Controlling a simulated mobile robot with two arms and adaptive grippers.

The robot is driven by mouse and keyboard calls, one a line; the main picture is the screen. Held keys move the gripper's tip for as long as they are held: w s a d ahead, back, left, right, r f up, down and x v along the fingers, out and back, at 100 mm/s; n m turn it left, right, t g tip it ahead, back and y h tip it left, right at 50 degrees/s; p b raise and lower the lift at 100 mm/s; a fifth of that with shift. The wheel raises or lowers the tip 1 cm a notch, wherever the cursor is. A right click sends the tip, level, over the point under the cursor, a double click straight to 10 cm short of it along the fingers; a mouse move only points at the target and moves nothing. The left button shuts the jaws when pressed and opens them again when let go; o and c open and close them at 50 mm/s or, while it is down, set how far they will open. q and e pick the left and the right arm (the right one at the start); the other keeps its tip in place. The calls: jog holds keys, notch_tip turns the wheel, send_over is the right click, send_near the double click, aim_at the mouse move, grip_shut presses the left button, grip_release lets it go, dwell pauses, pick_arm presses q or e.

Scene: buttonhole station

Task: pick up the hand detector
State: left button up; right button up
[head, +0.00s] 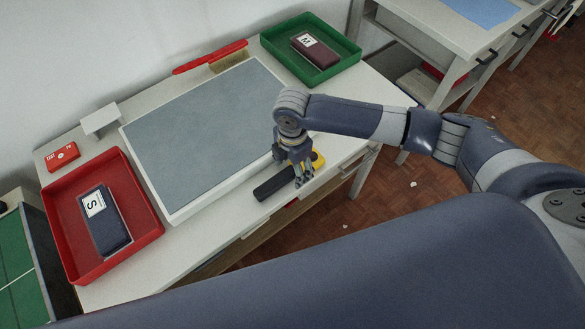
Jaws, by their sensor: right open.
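The hand detector (274,187), with a black handle and a yellow head, lies near the front edge of the white table, just in front of the grey mat. My right gripper (303,181) points down over its middle, where handle and head meet. The gripper is open. Its fingers hide part of the detector, and I cannot tell whether they touch it. My left gripper is not in view.
A red tray (152,236) with a dark blue case (107,228) marked S stands at left. A green tray (344,47) with a maroon case (317,56) marked M is at the back right. The grey mat (205,130) is bare. A small red box (62,157) lies at far left.

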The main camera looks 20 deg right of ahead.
jog(key=shift+f, duration=0.55)
jog(key=shift+c, duration=0.3)
jog(key=c, duration=0.9)
jog(key=shift+r, duration=0.1)
